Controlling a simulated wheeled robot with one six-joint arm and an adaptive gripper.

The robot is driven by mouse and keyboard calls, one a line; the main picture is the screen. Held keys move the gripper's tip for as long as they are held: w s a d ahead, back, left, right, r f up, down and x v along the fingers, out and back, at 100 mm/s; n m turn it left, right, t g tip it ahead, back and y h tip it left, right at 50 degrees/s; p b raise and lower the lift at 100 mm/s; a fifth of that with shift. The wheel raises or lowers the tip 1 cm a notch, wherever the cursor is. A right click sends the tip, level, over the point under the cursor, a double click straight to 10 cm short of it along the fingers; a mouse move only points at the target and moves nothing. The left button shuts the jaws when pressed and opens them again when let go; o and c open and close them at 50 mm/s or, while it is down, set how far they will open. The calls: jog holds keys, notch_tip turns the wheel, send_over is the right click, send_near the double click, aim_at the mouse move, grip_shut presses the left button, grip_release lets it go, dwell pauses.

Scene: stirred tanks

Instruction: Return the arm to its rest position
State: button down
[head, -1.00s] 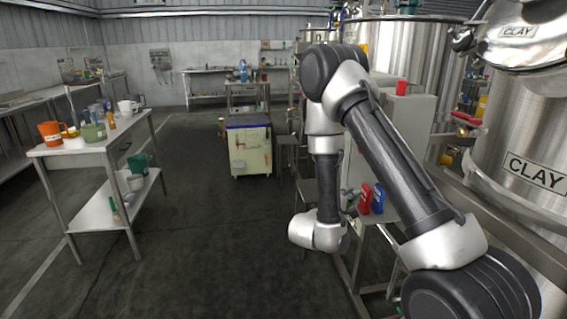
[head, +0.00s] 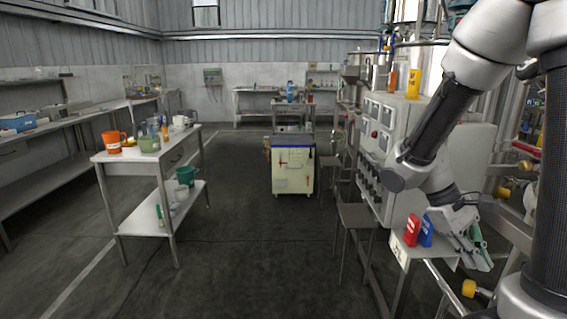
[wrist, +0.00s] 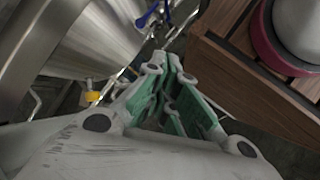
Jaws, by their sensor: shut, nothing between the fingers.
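My arm is folded at the right side of the head view, with its forearm hanging down. My gripper (head: 474,256) points downward beside a small white stand, just right of a blue bottle (head: 426,230). In the wrist view the green-padded fingers (wrist: 172,68) are shut with nothing between them. No held object shows in either view.
A red bottle (head: 411,230) stands beside the blue one. A grey control cabinet (head: 386,140) is behind my arm. In the wrist view a steel tank (wrist: 85,40) is at left and wooden slats (wrist: 245,75) at right. Open floor lies left of centre.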

jog(key=s+a+r+m+t+y, duration=0.1)
jog(key=s+a+r+t+y, duration=0.1)
jog(key=r, duration=0.4)
jog(key=s+a+r+m+t+y, duration=0.2)
jog(key=a+r+t+y, duration=0.1)
jog(key=r+t, duration=0.4)
jog(key=shift+a+r+m+y, duration=0.15)
jog(key=shift+a+m+y, duration=0.15)
jog(key=shift+a, duration=0.1)
dwell(0.7)
